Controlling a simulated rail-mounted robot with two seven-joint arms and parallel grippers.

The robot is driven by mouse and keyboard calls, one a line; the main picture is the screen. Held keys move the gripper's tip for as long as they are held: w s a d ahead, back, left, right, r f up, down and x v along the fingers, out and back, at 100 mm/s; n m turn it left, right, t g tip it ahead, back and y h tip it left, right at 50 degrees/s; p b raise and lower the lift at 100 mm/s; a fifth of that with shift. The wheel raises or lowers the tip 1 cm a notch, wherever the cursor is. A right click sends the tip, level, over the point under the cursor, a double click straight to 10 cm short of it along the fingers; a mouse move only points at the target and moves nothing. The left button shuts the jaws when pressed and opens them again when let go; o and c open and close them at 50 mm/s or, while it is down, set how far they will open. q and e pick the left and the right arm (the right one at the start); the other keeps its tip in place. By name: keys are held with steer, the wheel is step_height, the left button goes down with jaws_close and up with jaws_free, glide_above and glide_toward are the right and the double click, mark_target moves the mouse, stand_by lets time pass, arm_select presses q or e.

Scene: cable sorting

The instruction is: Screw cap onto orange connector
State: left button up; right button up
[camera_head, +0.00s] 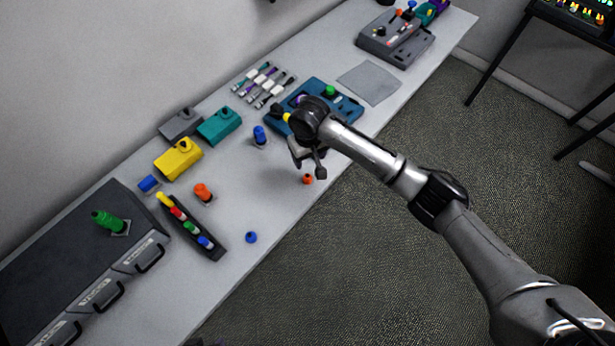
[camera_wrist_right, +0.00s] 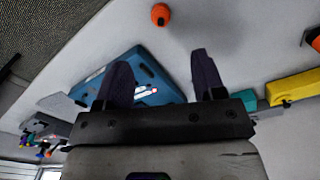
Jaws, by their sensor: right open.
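The orange connector (camera_head: 203,192) stands on a small base on the table, left of the middle in the head view. It is cut off at the right edge of the wrist view (camera_wrist_right: 315,40). A small orange cap (camera_head: 308,179) lies near the table's front edge. In the wrist view the cap (camera_wrist_right: 160,14) is beyond the fingertips and between their lines. My right gripper (camera_head: 307,166) is open and empty, close to the cap. Its two dark fingers are apart in the wrist view (camera_wrist_right: 160,62). My left gripper is not in view.
A blue cap (camera_head: 251,237) lies near the front edge. A black rack (camera_head: 190,230) holds several coloured caps. Yellow (camera_head: 178,158) and teal (camera_head: 219,125) boxes, a blue connector (camera_head: 260,135) and a blue device (camera_head: 345,108) stand behind. The table between the orange connector and cap is clear.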

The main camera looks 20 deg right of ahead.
mark_target(308, 175)
step_height(308, 175, down, 8)
steer(key=shift+r+b, duration=0.1)
steer(key=shift+b, duration=0.3)
steer(key=f, duration=0.3)
steer(key=shift+w+f+b, duration=0.3)
steer(key=shift+b, duration=0.1)
steer(key=shift+f, duration=0.8)
steer(key=c, duration=1)
